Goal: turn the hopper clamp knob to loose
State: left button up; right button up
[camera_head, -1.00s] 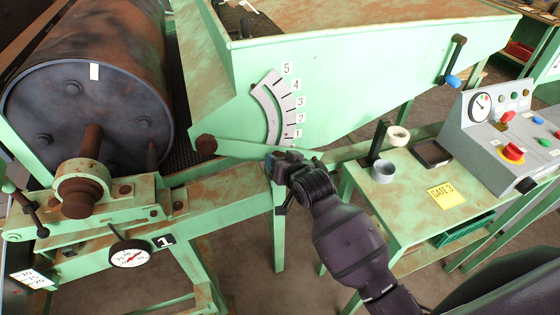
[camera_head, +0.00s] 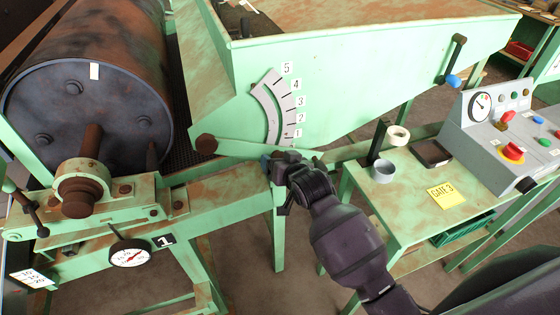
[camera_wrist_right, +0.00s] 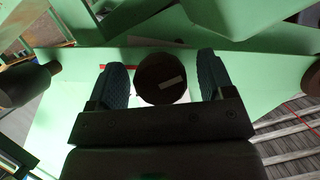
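The hopper clamp knob, a dark brown round knob (camera_wrist_right: 161,78) with a pale strip on its face, is in the middle of the right wrist view. My right gripper (camera_wrist_right: 163,82) has its two blue textured fingers on either side of the knob. A gap shows on the knob's right, and a narrower one on its left. In the head view my right gripper (camera_head: 272,160) is at the lower edge of the green hopper (camera_head: 350,95), below the scale plate (camera_head: 272,108), and hides the knob. My left gripper is not in view.
A rusty drum (camera_head: 90,100) stands at the left, with a dial gauge (camera_head: 129,253) below it.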

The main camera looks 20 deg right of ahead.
jog(key=v, duration=1)
jog(key=shift+s+b, duration=0.3)
jog(key=shift+s, duration=0.05)
jog(key=shift+d+r, duration=0.1)
jog(key=shift+d, duration=0.05)
jog(key=s+d+f+n+g+h+b, duration=0.1)
jog(key=s+d+f, duration=0.3)
jog(key=s+f, duration=0.4)
jog(key=s+d+f+n+h+b, duration=0.1)
jog(key=s+d+f, duration=0.4)
jog(key=s+f, duration=0.3)
notch_tip(320, 180, down, 4)
jog(key=shift+s+r+n+g, duration=0.1)
jog(key=shift+s+n+g, duration=0.3)
